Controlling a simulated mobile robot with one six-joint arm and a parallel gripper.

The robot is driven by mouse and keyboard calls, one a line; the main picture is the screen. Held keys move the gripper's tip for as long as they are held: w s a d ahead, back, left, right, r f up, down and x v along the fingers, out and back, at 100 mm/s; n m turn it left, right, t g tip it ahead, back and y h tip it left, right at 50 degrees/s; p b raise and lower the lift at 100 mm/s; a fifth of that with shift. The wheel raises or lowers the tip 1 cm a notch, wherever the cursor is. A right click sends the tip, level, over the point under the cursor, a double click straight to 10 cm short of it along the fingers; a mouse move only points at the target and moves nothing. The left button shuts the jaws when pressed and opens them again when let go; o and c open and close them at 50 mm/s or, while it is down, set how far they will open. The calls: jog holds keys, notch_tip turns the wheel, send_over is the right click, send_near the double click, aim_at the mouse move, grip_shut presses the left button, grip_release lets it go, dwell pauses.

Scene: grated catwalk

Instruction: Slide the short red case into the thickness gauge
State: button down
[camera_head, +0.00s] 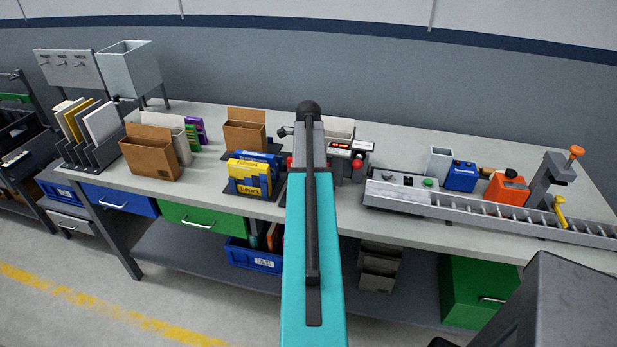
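A device with a red lit display (345,146), which looks like the thickness gauge, stands on the bench behind my arm. My arm hides its left part, and a red part (357,163) shows at its front. Another small red piece (291,162) shows at the left edge of my arm; I cannot tell whether it is the short red case or part of the device. My teal and dark arm reaches forward over the bench and hides what lies below it. My gripper cannot be made out.
Yellow and blue boxes (250,177) stand in a dark holder left of my arm. Brown holders (151,152) and a file rack (90,150) are further left. A roller conveyor (470,208) runs along the right, with an orange-red container (507,189) and blue box (461,176) behind it.

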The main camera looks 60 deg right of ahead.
dwell(0.4)
jog(key=c, duration=1.7)
grip_release()
jog(key=c, duration=0.3)
jog(key=shift+o, duration=0.5)
jog(key=shift+d+r+p, duration=0.1)
jog(key=shift+r+p, duration=1.2)
jog(key=shift+r, duration=0.75)
jog(key=shift+o, duration=0.8)
jog(key=shift+r, duration=0.2)
jog(key=shift+r+p, duration=1.2)
jog(key=shift+r, duration=0.55)
